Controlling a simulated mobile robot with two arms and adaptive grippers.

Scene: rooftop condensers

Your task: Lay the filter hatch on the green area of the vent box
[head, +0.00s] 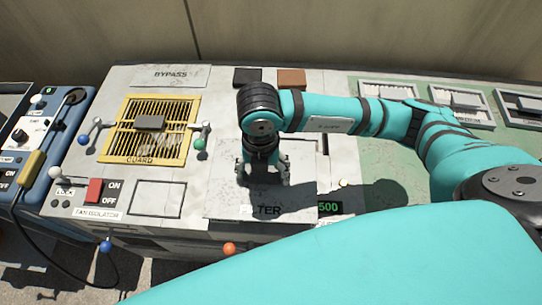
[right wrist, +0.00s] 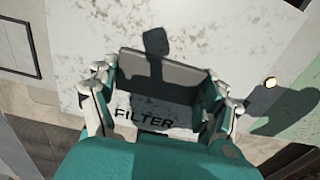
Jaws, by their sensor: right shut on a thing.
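The filter hatch (head: 235,207) is a pale, scuffed flat panel lettered FILTER, near the front middle of the vent box. My right gripper (head: 263,180) is over it, pointing down, shut on its grey handle. The right wrist view shows the handle (right wrist: 165,75) between both fingers and the panel (right wrist: 100,30) beneath. I cannot tell how far the hatch is above the box top. The green area (head: 390,145) is the right part of the box top, partly hidden by my right arm. My left gripper is not in view.
A yellow guard grille (head: 133,153) with small levers is at the left, beside a red switch (head: 95,190). Black (head: 247,76) and brown (head: 291,79) blocks sit behind my arm. Framed vents (head: 388,90) line the green area's back. A blue unit (head: 40,150) stands far left.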

